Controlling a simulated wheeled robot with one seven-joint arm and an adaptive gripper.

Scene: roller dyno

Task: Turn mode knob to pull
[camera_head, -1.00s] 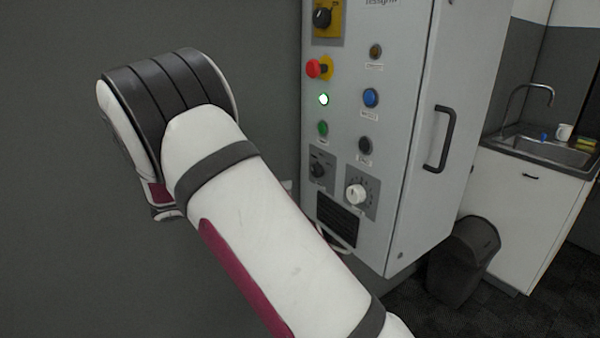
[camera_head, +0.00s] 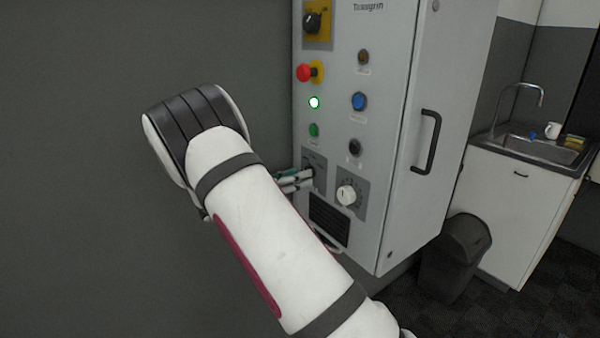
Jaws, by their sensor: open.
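The mode knob (camera_head: 308,172) is a small black selector on a dark plate at the lower left of the grey control cabinet's (camera_head: 388,60) front. My gripper (camera_head: 301,180) has its fingers at this knob, coming from the left, and largely covers it. The fingers look spread, one above the other. I cannot tell whether they touch the knob, and its pointer and labels are too small to read. My white arm hides the rest of the gripper.
A white dial (camera_head: 346,195) sits just right of the knob, above a black vent (camera_head: 328,220). Several coloured buttons, a red emergency stop (camera_head: 304,73) and a yellow-plated main switch (camera_head: 313,22) are above. A cabinet handle (camera_head: 428,142), a bin (camera_head: 455,258) and a sink (camera_head: 545,147) are to the right.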

